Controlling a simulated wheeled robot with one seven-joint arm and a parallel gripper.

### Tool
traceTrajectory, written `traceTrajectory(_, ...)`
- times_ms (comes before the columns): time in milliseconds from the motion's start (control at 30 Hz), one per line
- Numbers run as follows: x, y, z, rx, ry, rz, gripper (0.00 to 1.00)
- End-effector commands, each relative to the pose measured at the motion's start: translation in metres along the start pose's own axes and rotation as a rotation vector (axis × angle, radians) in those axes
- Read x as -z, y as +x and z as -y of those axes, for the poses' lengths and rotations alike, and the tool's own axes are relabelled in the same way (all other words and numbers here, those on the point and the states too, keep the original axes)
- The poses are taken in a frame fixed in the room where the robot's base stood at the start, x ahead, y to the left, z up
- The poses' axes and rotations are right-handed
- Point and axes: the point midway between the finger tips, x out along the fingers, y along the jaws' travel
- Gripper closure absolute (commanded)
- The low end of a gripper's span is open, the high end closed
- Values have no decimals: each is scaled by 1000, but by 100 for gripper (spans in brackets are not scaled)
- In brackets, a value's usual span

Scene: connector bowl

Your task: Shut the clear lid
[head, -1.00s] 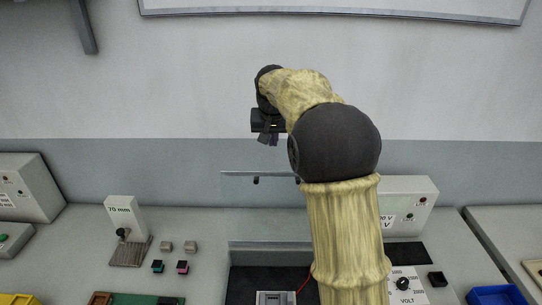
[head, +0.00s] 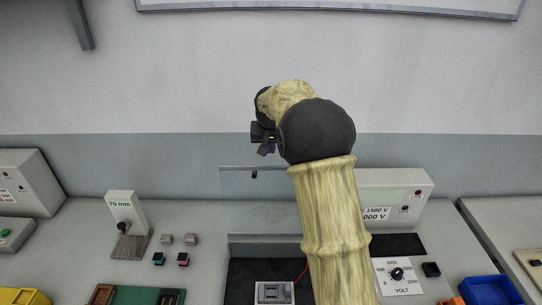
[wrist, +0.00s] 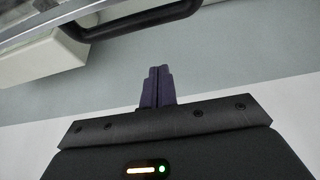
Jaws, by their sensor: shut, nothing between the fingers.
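The clear lid (head: 236,168) stands raised in the head view, its thin top edge level and its see-through panel hard to make out against the bench. A small dark handle part (head: 254,175) shows just under that edge; my arm hides the lid's right part. Below it is the dark-floored test box (head: 240,283) with a grey fixture inside. My gripper (head: 266,151) is above the lid's top edge, pointing down, apart from it in the picture. In the wrist view my gripper (wrist: 158,72) is shut and empty, and the dark handle bar (wrist: 135,22) crosses ahead of the fingertips.
A voltage unit (head: 403,187) stands behind my arm at the right, with a dial panel (head: 398,284) in front. A 70 mm stand (head: 122,212) and several small blocks are on the left. Blue (head: 490,290) and yellow (head: 22,297) bins sit at the front corners.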

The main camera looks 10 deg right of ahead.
Motion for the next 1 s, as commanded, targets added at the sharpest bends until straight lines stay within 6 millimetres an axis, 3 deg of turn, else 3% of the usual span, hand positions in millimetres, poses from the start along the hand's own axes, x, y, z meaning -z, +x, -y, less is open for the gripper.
traceTrajectory(133, 0, 23, -1, -1, 1, 5, 100)
traceTrajectory(600, -36, 9, 0, -1, 0, 1, 100)
traceTrajectory(1000, -38, 9, 1, 1, -1, -1, 100)
